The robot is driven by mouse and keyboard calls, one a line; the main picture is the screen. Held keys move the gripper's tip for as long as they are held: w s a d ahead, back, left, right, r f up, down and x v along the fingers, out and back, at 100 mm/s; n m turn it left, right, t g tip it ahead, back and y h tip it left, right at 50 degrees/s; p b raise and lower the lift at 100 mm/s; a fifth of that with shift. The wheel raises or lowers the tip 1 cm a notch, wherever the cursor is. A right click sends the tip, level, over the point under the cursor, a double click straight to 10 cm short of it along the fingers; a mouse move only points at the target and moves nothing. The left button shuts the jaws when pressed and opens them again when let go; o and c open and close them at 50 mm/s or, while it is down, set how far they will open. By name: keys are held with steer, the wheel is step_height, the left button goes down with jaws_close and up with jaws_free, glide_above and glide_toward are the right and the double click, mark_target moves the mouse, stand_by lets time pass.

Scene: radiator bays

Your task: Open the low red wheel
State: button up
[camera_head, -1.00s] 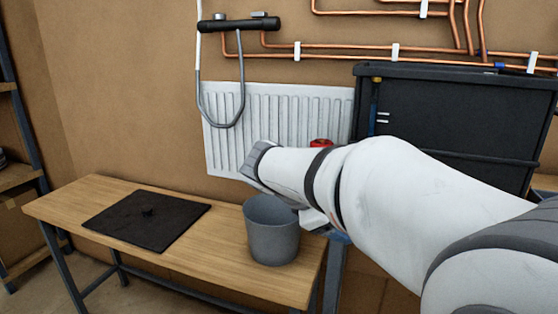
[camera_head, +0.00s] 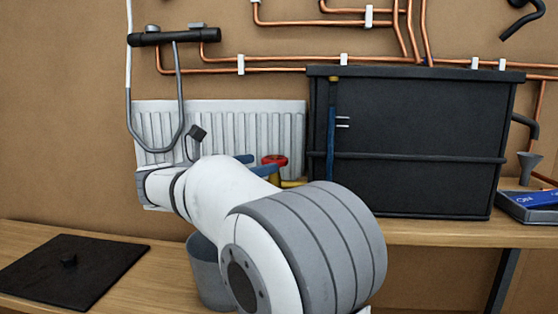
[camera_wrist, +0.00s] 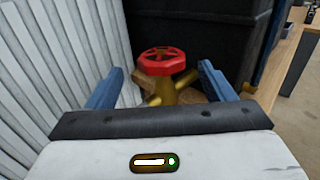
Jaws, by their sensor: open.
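The low red wheel (camera_head: 274,161) sits on a brass valve body (camera_head: 275,177) beside the lower right of the white radiator. In the wrist view the red wheel (camera_wrist: 161,61) shows from above at an angle, on its brass valve (camera_wrist: 173,88). My gripper (camera_wrist: 167,85) is open, with one blue finger to the left of the valve and one to the right. The wheel appears beyond the fingertips, and no contact shows. In the head view my gripper's blue fingers (camera_head: 255,164) point right at the wheel, and my arm hides part of the radiator.
The white radiator (camera_head: 265,130) is close on the left of the valve, and a black tank (camera_head: 415,135) is close on its right. A grey bucket (camera_head: 207,270) and a black mat (camera_head: 70,272) are on the wooden bench (camera_head: 165,270). Copper pipes (camera_head: 290,65) run along the wall.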

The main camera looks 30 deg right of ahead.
mark_target(281, 159)
steer(key=d, duration=0.2)
steer(key=w+d, duration=0.1)
steer(key=d, duration=0.4)
steer(key=shift+w+d+b, duration=0.15)
steer(key=shift+b, duration=0.2)
